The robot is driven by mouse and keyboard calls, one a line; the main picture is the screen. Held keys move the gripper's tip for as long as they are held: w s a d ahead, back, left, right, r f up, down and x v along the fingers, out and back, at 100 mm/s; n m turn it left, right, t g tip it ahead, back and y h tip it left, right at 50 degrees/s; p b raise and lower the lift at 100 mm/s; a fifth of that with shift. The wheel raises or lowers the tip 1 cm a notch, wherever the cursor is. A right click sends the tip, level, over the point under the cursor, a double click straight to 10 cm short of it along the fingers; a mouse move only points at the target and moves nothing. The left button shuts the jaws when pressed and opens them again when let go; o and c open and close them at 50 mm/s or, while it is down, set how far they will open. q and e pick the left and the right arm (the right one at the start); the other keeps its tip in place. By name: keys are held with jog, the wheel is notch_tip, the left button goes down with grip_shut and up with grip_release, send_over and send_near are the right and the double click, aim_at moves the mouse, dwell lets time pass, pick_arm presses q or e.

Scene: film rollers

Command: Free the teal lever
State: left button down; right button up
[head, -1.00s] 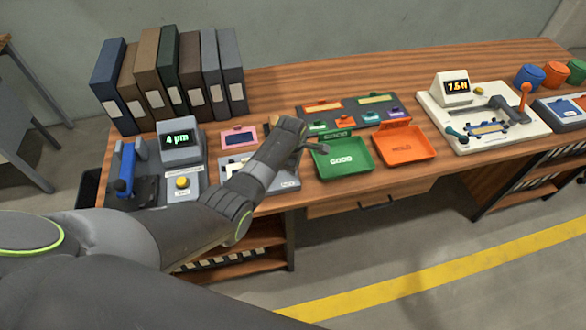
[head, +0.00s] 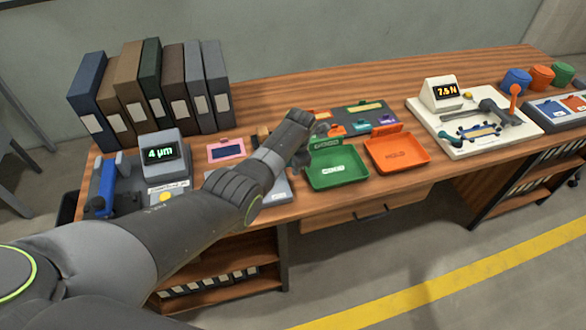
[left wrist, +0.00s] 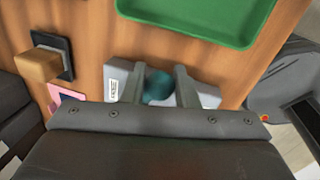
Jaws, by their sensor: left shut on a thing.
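My left gripper (left wrist: 158,82) is shut on a rounded teal piece (left wrist: 158,88), which looks like the end of the teal lever. The lever's shaft is hidden by the fingers and wrist. Behind it in the left wrist view is a light grey block (left wrist: 116,72) with a white label. In the head view my left gripper (head: 302,156) points down beside the left edge of the green tray, and the teal piece cannot be made out there. A grey fixture (head: 276,192) is partly hidden under my left forearm. My right gripper is not in view.
The green tray (head: 336,182) and orange tray (head: 398,168) stand to the right. A pink-framed pad (head: 226,150) and a grey gauge reading 4 µm (head: 158,150) are left. Binders (head: 140,85) stand behind. A white tester (head: 470,150) is at the right.

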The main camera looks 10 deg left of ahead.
pick_arm(q)
jog(key=shift+s+a+f, duration=0.1)
jog(key=shift+f, duration=0.05)
dwell(0.3)
jog(key=c, duration=1.1)
grip_release()
jog(key=shift+c, duration=0.2)
jog(key=shift+r, duration=0.65)
jog(key=r, duration=0.1)
jog(key=r+p, duration=0.1)
jog(key=r, duration=0.3)
jog(key=shift+s+d, duration=0.35)
jog(key=shift+d, duration=0.05)
notch_tip(320, 180, up, 11)
jog(key=s+d, duration=0.1)
jog(key=shift+s+d, duration=0.15)
jog(key=shift+s, duration=0.25)
